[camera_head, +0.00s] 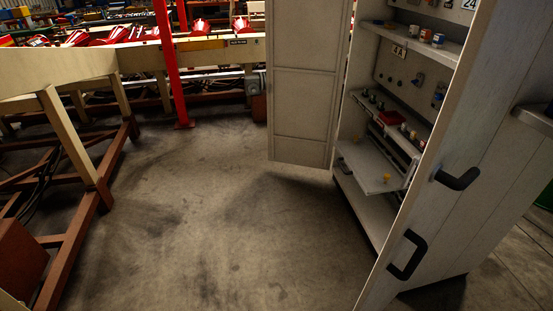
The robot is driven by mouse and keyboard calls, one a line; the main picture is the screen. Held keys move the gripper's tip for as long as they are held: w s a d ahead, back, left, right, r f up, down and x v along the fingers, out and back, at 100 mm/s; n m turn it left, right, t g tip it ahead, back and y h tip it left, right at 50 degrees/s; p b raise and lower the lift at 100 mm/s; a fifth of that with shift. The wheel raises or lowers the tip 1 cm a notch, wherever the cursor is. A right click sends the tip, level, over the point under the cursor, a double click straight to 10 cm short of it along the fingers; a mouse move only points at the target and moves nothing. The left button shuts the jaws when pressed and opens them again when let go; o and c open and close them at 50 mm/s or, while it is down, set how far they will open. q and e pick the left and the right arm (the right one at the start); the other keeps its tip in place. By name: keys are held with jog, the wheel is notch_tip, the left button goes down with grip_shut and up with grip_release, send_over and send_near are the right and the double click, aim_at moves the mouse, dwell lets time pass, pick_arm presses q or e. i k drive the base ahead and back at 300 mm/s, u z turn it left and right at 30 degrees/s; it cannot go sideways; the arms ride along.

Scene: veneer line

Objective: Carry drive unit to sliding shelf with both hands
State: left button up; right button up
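A pale cabinet with its doors open stands at the right. A sliding shelf (368,170) sticks out from its lower middle, with a small yellow knob-like item (386,178) near its front corner; most of its surface looks bare. I cannot identify a drive unit in this view. Neither of my grippers is in view, so whether they hold anything is hidden.
The open left door (308,95) and the right door (445,150), with black handles (407,256), flank the cabinet. An upper shelf (410,42) holds small cans. Conveyor framing (75,160) stands left, a red post (172,70) behind. The middle floor (215,215) is clear.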

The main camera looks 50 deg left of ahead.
aim_at(369, 161)
jog(key=u, duration=1.1)
jog(key=i, duration=0.5)
